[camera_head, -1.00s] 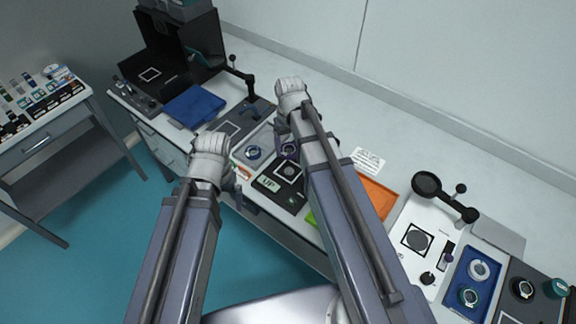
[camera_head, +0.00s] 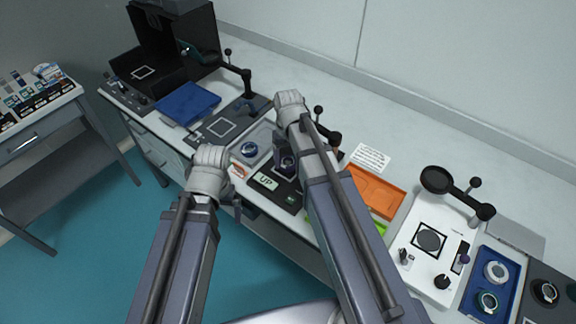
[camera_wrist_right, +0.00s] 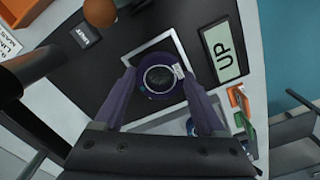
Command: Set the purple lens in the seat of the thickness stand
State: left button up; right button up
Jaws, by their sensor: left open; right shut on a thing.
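The purple lens (camera_wrist_right: 160,80) is a round, dark-rimmed piece with a small pale label on its right side. My right gripper (camera_wrist_right: 162,85) is shut on it, a purple finger on each side. In the head view the lens (camera_head: 287,164) is partly hidden by my right gripper (camera_head: 284,158). The thickness stand (camera_head: 266,190) is black with a lit "UP" display, also seen in the wrist view (camera_wrist_right: 110,70). The lens is over its white-outlined square, covering the seat; I cannot tell whether it touches. My left gripper (camera_head: 238,208) is open and empty at the table's front edge.
A grey tray with a blue-ringed lens (camera_head: 250,149) lies left of the stand. An orange tray (camera_head: 376,192) and a green one (camera_head: 374,228) lie to the right. A black arm with a knob (camera_head: 322,128) rises behind the stand.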

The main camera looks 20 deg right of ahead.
aim_at(288, 161)
pick_arm(q)
jog(key=shift+f, duration=0.7)
pick_arm(e)
jog(key=shift+f, duration=0.65)
jog(key=shift+s+f+b, duration=0.1)
jog(key=shift+f+b, duration=0.2)
jog(key=shift+b, duration=0.25)
jog(key=o, duration=1.5)
jog(key=shift+s+r, duration=0.1)
jog(key=shift+r+p, duration=0.4)
jog(key=shift+p, duration=0.15)
pick_arm(q)
notch_tip(288, 161, up, 12)
jog(key=p, duration=1.1)
jog(key=shift+p, duration=0.35)
pick_arm(e)
notch_tip(288, 161, up, 12)
jog(key=shift+w+f, duration=0.2)
